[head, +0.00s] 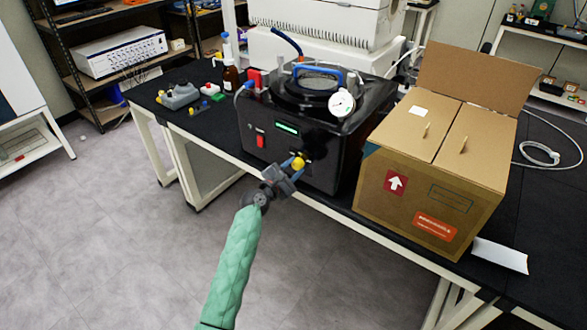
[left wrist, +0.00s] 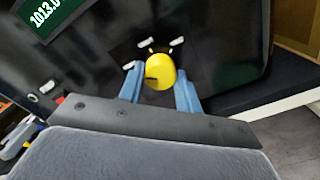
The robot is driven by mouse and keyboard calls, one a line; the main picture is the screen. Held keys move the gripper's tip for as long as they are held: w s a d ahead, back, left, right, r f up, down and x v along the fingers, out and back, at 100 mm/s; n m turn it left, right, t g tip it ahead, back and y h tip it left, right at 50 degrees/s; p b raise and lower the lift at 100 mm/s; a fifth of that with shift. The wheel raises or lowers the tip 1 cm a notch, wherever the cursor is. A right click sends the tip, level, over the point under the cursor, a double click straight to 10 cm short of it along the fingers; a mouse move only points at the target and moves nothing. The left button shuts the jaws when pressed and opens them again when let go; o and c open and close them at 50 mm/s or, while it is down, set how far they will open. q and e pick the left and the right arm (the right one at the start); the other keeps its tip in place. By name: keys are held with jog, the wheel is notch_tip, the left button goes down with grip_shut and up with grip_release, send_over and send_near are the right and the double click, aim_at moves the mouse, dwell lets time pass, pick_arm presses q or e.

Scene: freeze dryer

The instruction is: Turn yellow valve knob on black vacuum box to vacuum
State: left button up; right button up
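The black vacuum box (head: 318,158) stands on the bench with a green-lit display (head: 286,127) on its front. The yellow valve knob (head: 298,163) is low on that front face. In the left wrist view the knob (left wrist: 162,70) has a dark mark on its left side and white labels around it, too small to read. My left gripper (head: 284,177) is at the knob. Its two blue-grey fingers (left wrist: 160,90) lie close against the knob's left and right sides, and it appears shut on it. The display (left wrist: 45,14) shows a number starting 1013. My right gripper is out of view.
A cardboard box (head: 425,185) stands close to the right of the vacuum box. A brown bottle (head: 230,80) and small lab items (head: 180,95) are to its left. A pressure gauge (head: 341,102) sits on top. The floor in front is clear.

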pick_arm(q)
jog(key=shift+m, duration=0.4)
jog(key=shift+f+m+b, duration=0.1)
jog(key=shift+m+b, duration=0.2)
jog(key=shift+b, duration=0.05)
jog(key=m+b, duration=0.3)
jog(key=m, duration=0.4)
jog(key=shift+m, duration=0.3)
jog(key=m+b, duration=0.2)
jog(key=m, duration=0.5)
jog(key=m+b, duration=0.1)
jog(key=m, duration=0.2)
jog(key=shift+m, duration=2.4)
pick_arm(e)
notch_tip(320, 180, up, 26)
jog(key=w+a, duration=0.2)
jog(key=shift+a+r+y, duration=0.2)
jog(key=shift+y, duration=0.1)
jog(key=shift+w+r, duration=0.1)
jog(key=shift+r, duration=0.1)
